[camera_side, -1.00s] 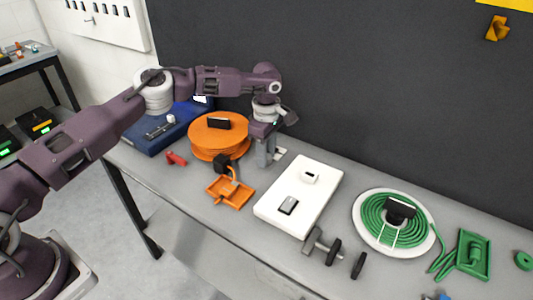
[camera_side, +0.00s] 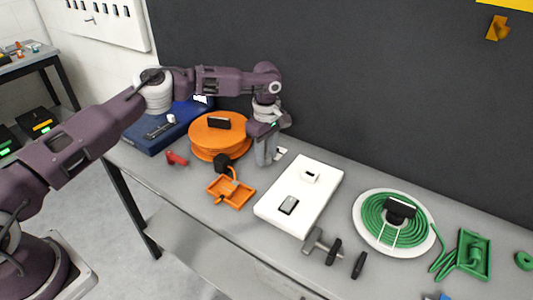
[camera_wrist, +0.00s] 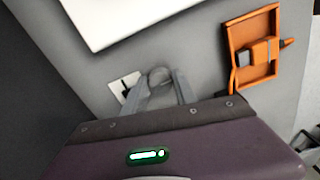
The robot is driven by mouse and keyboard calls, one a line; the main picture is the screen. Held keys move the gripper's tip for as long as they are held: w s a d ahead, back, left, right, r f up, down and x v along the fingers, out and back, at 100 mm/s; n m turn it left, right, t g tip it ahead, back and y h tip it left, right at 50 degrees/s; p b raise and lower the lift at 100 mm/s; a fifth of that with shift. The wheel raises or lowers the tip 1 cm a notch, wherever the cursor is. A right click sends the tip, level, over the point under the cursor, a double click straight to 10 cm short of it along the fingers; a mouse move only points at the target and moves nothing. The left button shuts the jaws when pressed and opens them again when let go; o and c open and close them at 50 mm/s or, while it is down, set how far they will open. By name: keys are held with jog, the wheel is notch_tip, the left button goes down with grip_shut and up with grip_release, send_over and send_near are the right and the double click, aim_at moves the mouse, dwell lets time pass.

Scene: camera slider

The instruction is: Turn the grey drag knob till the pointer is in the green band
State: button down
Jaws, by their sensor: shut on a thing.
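The grey drag knob (camera_wrist: 159,75) shows as a rounded grey top between the fingertips in the wrist view. My gripper (camera_wrist: 161,82) is shut on it, with one finger on each side. In the side view my gripper (camera_side: 265,160) points down at the table between the orange reel and the white board, and its fingers hide the knob there. A small white plate with a dark mark (camera_wrist: 122,86) lies beside the knob. It also shows just right of my fingers in the side view (camera_side: 281,152). I cannot make out the pointer's place or a green band.
An orange reel (camera_side: 219,149) and an orange tray (camera_side: 231,193) are to the left. A white board (camera_side: 283,212) with switches is to the right. A green hose coil (camera_side: 373,219) lies farther right. The dark wall (camera_side: 380,90) rises behind.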

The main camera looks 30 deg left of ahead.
aim_at(267, 156)
jog(key=c, duration=1)
grip_release()
notch_tip(267, 156, up, 7)
jog(key=shift+r, duration=0.1)
